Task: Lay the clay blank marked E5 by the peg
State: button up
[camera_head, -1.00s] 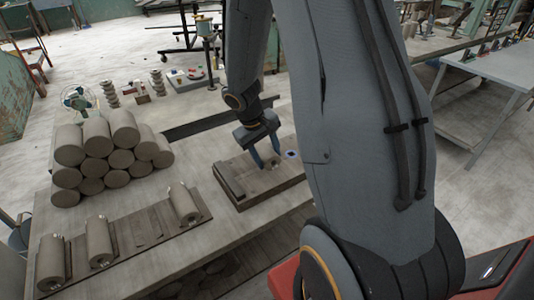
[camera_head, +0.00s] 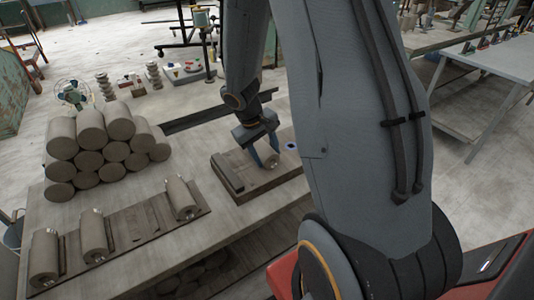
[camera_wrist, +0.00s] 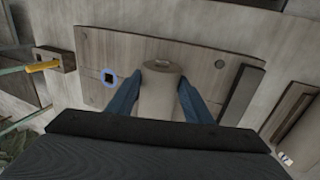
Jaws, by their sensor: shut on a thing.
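My gripper (camera_head: 264,156) has its blue fingers on both sides of a grey-brown clay blank (camera_head: 270,161), low over a wooden board (camera_head: 235,191). In the wrist view the blank (camera_wrist: 159,96) stands out between the two fingers (camera_wrist: 160,100), with a small pale mark at its far end. I cannot read any marking, so I cannot tell whether it is E5. A blue ring around a dark square (camera_wrist: 109,77) lies on the board, left of the blank and apart from it. I cannot tell for sure which thing is the peg.
Three clay blanks lie along a long rack (camera_head: 148,233) at the front left. A pile of blanks (camera_head: 103,145) stands behind it. A dark bar (camera_head: 205,116) lies behind the board. In the wrist view a small wooden block with a yellow piece (camera_wrist: 45,66) is at the left.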

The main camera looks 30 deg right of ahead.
jog(key=shift+f+b, duration=0.45)
jog(key=shift+b, duration=0.1)
dwell(0.4)
jog(key=o, duration=1.6)
jog(key=shift+b+v, duration=0.35)
jog(key=shift+v, duration=3.55)
